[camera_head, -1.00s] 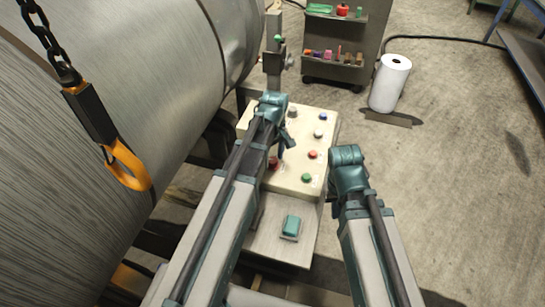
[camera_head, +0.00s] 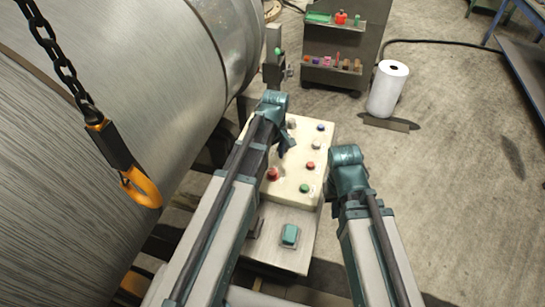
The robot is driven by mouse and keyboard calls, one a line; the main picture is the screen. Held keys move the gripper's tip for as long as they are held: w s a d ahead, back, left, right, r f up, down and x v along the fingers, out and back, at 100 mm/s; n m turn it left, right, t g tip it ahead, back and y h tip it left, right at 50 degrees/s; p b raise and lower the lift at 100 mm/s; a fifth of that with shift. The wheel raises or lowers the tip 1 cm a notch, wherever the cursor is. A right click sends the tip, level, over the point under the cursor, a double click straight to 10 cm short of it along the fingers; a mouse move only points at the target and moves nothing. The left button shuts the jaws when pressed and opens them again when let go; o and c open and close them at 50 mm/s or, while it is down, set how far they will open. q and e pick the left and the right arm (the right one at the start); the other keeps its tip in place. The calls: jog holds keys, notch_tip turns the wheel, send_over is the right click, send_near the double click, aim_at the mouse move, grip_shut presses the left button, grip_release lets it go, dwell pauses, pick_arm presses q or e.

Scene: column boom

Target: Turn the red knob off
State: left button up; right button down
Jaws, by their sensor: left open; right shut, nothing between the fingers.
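A cream control panel (camera_head: 285,205) stands below my arms with several coloured buttons and knobs. A larger red knob (camera_head: 272,174) is at its left, close beside my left arm. A smaller red button (camera_head: 310,166) is further right, with a green one (camera_head: 304,188) below it. My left gripper (camera_head: 288,143) is open over the upper middle of the panel, above and right of the larger red knob, apart from it. My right gripper (camera_head: 345,172) is shut and empty, right of the panel; its fingertips are mostly hidden. My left arm covers part of the panel's left side.
A big metal cylinder (camera_head: 120,80) fills the left, with an orange hook (camera_head: 141,187) on a chain before it. A teal pedal (camera_head: 290,235) sits below the panel. A tool cart (camera_head: 334,75) and white roll (camera_head: 387,88) stand behind.

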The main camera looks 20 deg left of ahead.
aim_at(274, 170)
pick_arm(q)
notch_tip(274, 170, up, 8)
jog(key=p, duration=0.6)
jog(key=shift+f, duration=0.15)
pick_arm(e)
notch_tip(274, 170, up, 8)
jog(key=shift+f, duration=0.2)
pick_arm(q)
jog(key=shift+w+d, duration=0.1)
jog(key=s+d+f+m+b, duration=0.4)
jog(key=s+d+m, duration=0.1)
jog(key=s+m, duration=0.2)
jog(key=s+d+f+m+y+b, duration=0.1)
jog(key=s+d+f+m+b, duration=0.3)
jog(key=s+m, duration=0.3)
jog(key=shift+s+d+f+m, duration=0.25)
jog(key=shift+s+d+m, duration=0.15)
jog(key=shift+s+d, duration=0.15)
pick_arm(e)
notch_tip(274, 170, down, 9)
jog(key=shift+r, duration=0.2)
